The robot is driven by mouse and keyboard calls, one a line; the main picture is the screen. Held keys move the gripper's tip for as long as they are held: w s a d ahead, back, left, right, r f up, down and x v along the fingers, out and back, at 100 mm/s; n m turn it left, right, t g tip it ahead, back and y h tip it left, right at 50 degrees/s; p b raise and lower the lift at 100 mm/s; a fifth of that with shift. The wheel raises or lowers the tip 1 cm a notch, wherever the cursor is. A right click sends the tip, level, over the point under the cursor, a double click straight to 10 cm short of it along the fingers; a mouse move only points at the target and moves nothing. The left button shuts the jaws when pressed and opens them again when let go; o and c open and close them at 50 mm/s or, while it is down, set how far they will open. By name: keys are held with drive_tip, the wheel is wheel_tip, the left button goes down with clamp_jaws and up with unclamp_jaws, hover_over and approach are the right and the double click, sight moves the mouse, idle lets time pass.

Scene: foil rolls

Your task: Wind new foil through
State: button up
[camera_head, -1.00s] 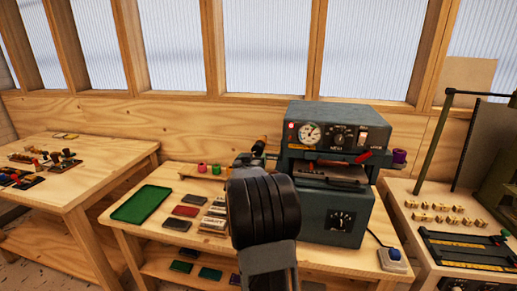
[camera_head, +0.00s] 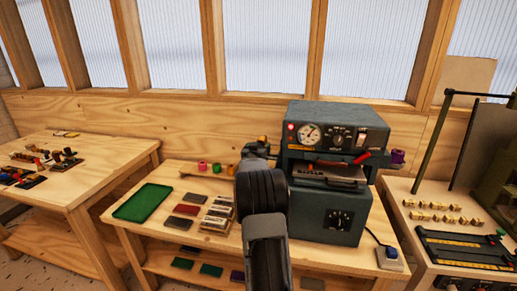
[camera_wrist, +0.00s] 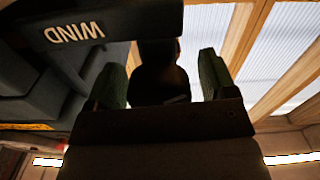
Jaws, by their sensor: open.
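The dark green-grey foil machine (camera_head: 332,215) stands on the middle bench, with a gauge and knobs on its upper front. A purple roll (camera_head: 398,156) sits at its right side. My gripper (camera_head: 262,150) is at the machine's upper left side, partly hidden by my own arm. In the wrist view my gripper (camera_wrist: 160,88) is open, with a green-padded finger on either side of a dark knob (camera_wrist: 158,65). Whether the pads touch the knob I cannot tell. A dark plate (camera_wrist: 85,28) reading "WIND" upside down is beside it. Pink (camera_head: 202,166) and green (camera_head: 217,168) rolls stand on the bench's back left.
A green tray (camera_head: 143,203) and several dark and red blocks (camera_head: 187,210) lie on the bench left of my arm. A red lever (camera_head: 372,157) sticks out at the machine's front right. A blue-buttoned box (camera_head: 390,257) is at the bench's right edge.

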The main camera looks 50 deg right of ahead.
drive_tip(key=shift+c, duration=0.2)
drive_tip(key=c, duration=0.9)
drive_tip(key=shift+f+b, duration=0.1)
drive_tip(key=shift+b, duration=0.25)
